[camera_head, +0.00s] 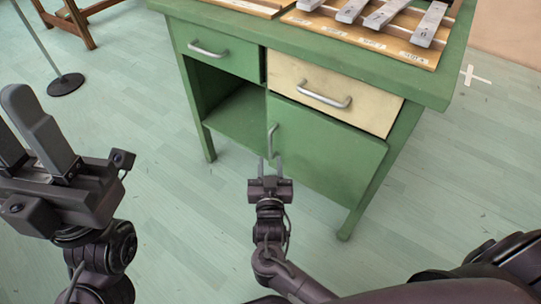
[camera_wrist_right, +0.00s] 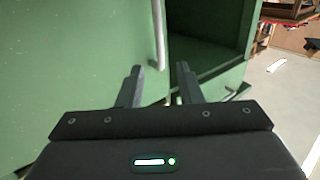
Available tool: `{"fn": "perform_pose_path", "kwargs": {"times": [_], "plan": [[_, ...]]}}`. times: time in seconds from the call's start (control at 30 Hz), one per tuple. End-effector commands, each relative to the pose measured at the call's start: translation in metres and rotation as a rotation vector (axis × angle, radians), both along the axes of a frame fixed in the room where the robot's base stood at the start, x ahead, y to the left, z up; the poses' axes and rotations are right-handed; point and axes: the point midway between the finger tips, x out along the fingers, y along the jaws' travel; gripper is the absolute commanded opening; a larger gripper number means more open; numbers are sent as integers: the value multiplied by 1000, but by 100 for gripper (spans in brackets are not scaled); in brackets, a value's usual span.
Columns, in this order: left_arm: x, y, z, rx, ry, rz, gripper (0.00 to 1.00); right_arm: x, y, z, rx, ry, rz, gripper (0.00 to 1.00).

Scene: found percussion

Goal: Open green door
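The green door (camera_head: 325,150) is the lower right front panel of a green cabinet, and it looks shut. It has a vertical metal handle (camera_head: 272,139) near its left edge. My right gripper (camera_head: 268,160) is open at the handle's lower end. In the right wrist view, the handle (camera_wrist_right: 159,38) reaches down toward the gap between the two fingers (camera_wrist_right: 159,74), which stand apart. I cannot tell whether a finger touches it. My left gripper (camera_head: 14,112) is at the far left, its fingers apart and empty, with one partly cut off by the frame edge.
Above the door is a cream drawer (camera_head: 330,95) with a handle; a green drawer (camera_head: 215,52) is to its left, over an open compartment (camera_head: 238,118). A metal-barred instrument (camera_head: 375,22) lies on top. A stand base (camera_head: 66,84) is at left. The floor before the cabinet is clear.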

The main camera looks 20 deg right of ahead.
Motion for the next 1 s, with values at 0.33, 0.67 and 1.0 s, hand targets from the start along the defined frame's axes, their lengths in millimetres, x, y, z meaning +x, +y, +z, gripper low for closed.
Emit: {"fn": "perform_pose_path", "kwargs": {"times": [0.33, 0.67, 1.0], "plan": [[-7, 2, -6, -6, -41, 0, 34, 42, -14, 1, 1, -13, -5, 33], [-7, 1, -9, -5, -56, 1, 34, 73, -24, 2, 2, -8, -4, 33], [-7, 1, -8, -4, -56, 0, 34, 74, -25, 2, 2, -7, -3, 22]]}}
